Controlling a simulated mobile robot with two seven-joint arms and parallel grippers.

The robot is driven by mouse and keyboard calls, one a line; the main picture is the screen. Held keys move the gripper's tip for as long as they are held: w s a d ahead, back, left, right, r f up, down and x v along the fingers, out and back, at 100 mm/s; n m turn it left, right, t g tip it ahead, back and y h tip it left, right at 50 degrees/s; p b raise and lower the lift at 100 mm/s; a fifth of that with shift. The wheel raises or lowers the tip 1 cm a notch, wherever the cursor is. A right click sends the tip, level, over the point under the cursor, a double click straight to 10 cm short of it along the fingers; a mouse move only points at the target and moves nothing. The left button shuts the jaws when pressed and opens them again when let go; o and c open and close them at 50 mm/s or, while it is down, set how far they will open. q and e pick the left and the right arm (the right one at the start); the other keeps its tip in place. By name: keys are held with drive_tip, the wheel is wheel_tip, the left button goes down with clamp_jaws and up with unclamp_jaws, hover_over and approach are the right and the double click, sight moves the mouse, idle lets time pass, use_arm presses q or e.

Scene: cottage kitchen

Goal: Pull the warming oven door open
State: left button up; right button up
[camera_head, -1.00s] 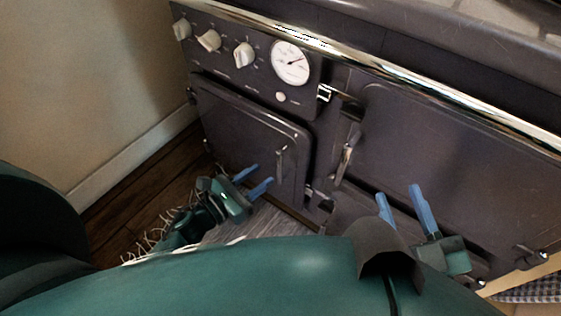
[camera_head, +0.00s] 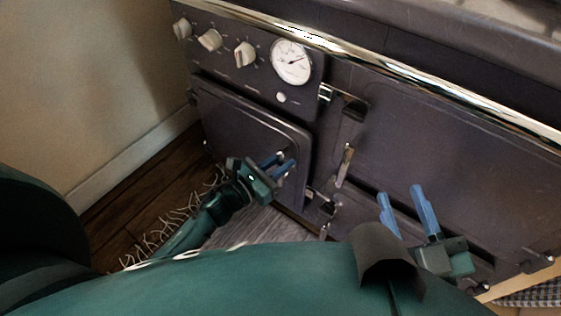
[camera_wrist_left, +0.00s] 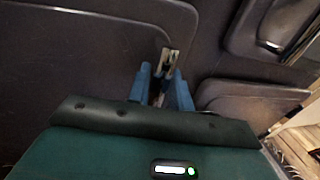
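The dark oven door (camera_head: 245,120) at the lower left of the range appears shut, beneath the knobs and gauge. I cannot read a label marking it as the warming oven. Its upright metal handle (camera_wrist_left: 166,62) shows in the left wrist view, near the door's right edge. My left gripper (camera_head: 278,160) is at this handle, its blue fingers apart, one on each side of it; it also shows in the left wrist view (camera_wrist_left: 161,75). I see no clear grip on the handle. My right gripper (camera_head: 402,190) is open and empty in front of the right-hand doors.
A larger dark door (camera_head: 450,160) is on the right, with another upright handle (camera_head: 345,165) left of it. A chrome rail (camera_head: 400,75) runs along the range's top front. A wall (camera_head: 80,80) stands close on the left. A fringed grey rug (camera_head: 255,228) lies before the range.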

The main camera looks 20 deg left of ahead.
use_arm(q)
clamp_jaws()
drive_tip(key=shift+s, duration=0.1)
